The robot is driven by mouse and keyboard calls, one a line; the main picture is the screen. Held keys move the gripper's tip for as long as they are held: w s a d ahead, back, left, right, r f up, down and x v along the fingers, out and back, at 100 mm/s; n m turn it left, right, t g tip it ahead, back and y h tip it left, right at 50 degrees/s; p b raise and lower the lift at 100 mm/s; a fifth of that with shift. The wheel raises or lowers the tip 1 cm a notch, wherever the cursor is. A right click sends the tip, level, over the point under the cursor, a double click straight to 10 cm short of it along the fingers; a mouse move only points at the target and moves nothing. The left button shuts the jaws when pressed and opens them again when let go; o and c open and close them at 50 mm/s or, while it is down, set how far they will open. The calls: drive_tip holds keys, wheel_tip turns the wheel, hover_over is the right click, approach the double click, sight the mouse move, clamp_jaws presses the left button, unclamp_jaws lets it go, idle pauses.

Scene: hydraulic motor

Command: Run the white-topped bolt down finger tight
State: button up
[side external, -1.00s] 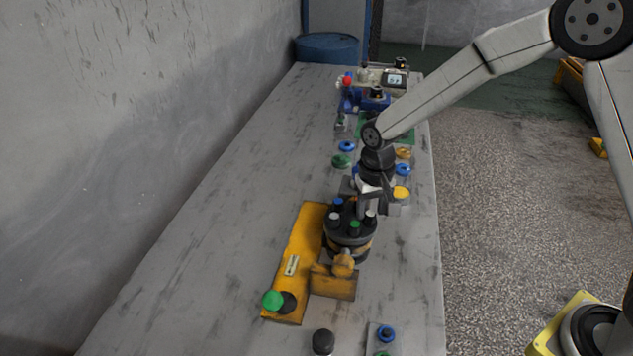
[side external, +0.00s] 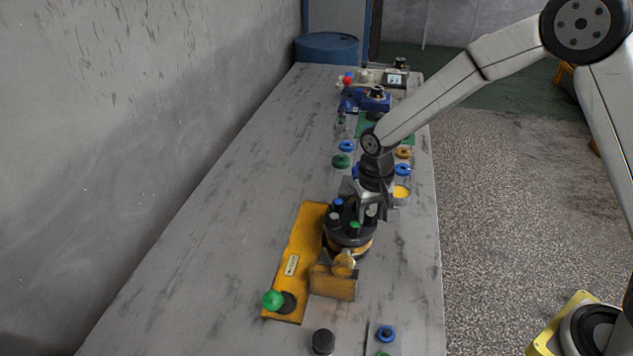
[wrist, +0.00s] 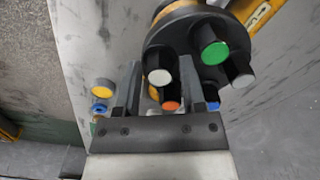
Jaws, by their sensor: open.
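The white-topped bolt (wrist: 160,76) has a dark body and stands at the rim of the round dark motor top. In the wrist view it lies between the two fingers of my gripper (wrist: 164,78), with gaps showing on both sides. My gripper is open. In the side view my gripper (side external: 369,209) is low at the right rim of the motor (side external: 349,243), and its fingers partly hide the bolt there. Whether the bolt is fully seated cannot be told.
A green-topped bolt (wrist: 215,53), an orange-topped bolt (wrist: 171,105) and a blue-topped bolt (wrist: 212,106) stand close by. The motor sits by a yellow base (side external: 300,262) with a green knob (side external: 272,300). Coloured parts and a blue device (side external: 376,101) lie farther back. The table's left side is clear.

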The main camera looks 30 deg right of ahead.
drive_tip(key=shift+f, duration=0.35)
drive_tip(key=shift+r, duration=0.2)
idle(0.5)
clamp_jaws()
drive_tip(key=shift+m, duration=0.3)
drive_tip(key=shift+m, duration=1.8)
